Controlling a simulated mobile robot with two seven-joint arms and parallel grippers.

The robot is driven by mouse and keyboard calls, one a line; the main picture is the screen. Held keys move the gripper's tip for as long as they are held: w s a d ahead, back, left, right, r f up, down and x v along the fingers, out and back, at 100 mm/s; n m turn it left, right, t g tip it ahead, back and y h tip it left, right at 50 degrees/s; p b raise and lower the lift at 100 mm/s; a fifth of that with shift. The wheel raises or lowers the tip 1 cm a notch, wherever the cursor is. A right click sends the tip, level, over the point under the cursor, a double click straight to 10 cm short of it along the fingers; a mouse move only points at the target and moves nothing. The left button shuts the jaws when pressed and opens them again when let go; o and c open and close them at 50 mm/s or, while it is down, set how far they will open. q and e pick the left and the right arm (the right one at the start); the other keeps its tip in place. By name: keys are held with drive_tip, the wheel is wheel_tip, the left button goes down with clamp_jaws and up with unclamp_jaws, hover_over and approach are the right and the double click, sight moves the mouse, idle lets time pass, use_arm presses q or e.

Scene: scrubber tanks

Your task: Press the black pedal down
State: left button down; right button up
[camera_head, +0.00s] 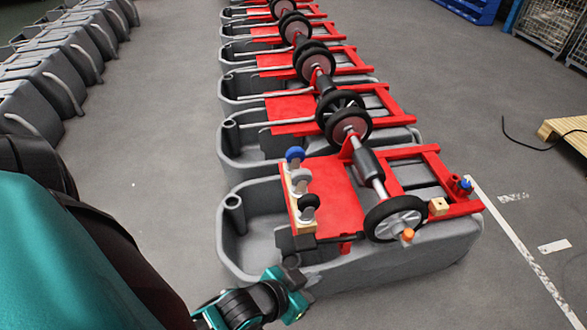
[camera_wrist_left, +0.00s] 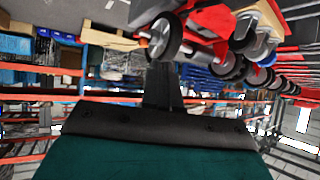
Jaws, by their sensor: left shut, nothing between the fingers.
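The black pedal (camera_head: 297,243) is at the near left corner of the nearest red frame, at the end of a dark bar, above the rim of the grey tank. My left gripper (camera_head: 293,270) is shut and empty, just below and in front of the pedal in the head view. I cannot tell whether its tip touches the pedal. In the left wrist view my shut gripper (camera_wrist_left: 162,85) points up the picture, with a wheel beyond its tip. My right gripper is not in view.
Similar tanks run back in a row.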

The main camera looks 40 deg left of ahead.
use_arm(q)
drive_tip(key=shift+w+a, duration=0.1)
drive_tip(key=shift+a, duration=0.5)
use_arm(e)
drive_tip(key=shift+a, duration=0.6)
